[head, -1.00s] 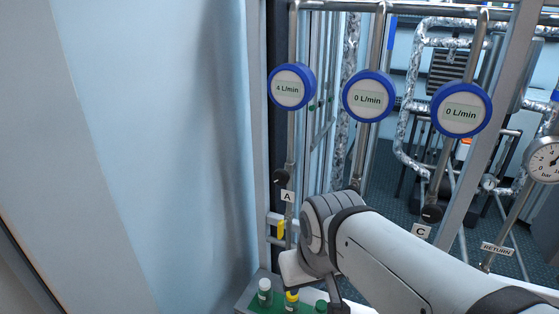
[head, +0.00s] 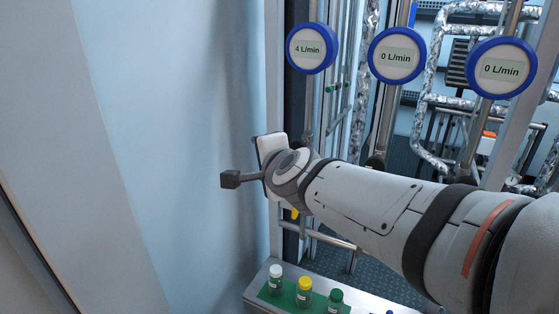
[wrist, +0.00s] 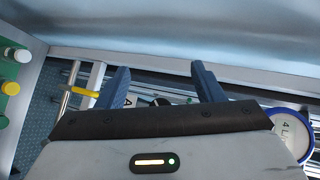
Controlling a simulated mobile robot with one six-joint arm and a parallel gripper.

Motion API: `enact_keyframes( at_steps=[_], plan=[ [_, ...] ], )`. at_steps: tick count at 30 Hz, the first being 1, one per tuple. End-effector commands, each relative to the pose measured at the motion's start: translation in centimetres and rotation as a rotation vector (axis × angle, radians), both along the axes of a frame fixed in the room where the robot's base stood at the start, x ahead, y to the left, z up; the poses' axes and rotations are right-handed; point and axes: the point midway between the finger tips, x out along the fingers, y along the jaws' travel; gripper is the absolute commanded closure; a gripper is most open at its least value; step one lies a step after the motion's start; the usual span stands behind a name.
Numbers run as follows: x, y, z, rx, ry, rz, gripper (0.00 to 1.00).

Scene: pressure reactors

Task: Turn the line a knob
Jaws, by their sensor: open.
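The line A knob cannot be made out in the head view, where my wrist covers that stretch of pipe. My gripper (wrist: 160,75) is open in the wrist view, its two blue-grey fingers apart. Part of the A label (wrist: 153,102) shows low between them, with a dark shape beside it that I cannot identify for certain. The line A meter (head: 312,48) reads 4 L/min. It also shows in the wrist view (wrist: 291,136), right of the gripper. In the head view the fingers are hidden behind my wrist.
Two more blue-rimmed meters (head: 397,55) (head: 501,68) read 0 L/min. A yellow handle (wrist: 85,92) is left of the fingers. Capped bottles (head: 304,292) stand on a ledge below. A pale blue wall (head: 170,120) is at the left.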

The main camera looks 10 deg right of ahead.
Motion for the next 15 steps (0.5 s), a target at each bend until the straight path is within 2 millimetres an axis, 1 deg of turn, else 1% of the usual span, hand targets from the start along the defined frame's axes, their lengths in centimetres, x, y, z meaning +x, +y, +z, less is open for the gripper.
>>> enact_keyframes(
  at_steps=[1,2,3,5,6,9,12,15],
  plan=[
    [1.5,0.8,-0.3,0.19,-0.063,-0.076,0.39],
    [2.2,0.8,0.1,0.299,-0.098,-0.134,0.39],
    [3.1,0.5,0.6,0.447,-0.141,-0.215,0.39],
    [4.1,-0.1,0.8,0.666,-0.204,-0.334,0.39],
    [4.5,-0.6,0.8,0.805,-0.247,-0.411,0.39],
    [4.9,-1.9,0.3,1.122,-0.358,-0.583,0.39],
    [4.5,-3.1,-0.8,1.367,-0.463,-0.722,0.39],
    [3.8,-3.9,-1.8,1.531,-0.552,-0.819,0.39]
  ],
)
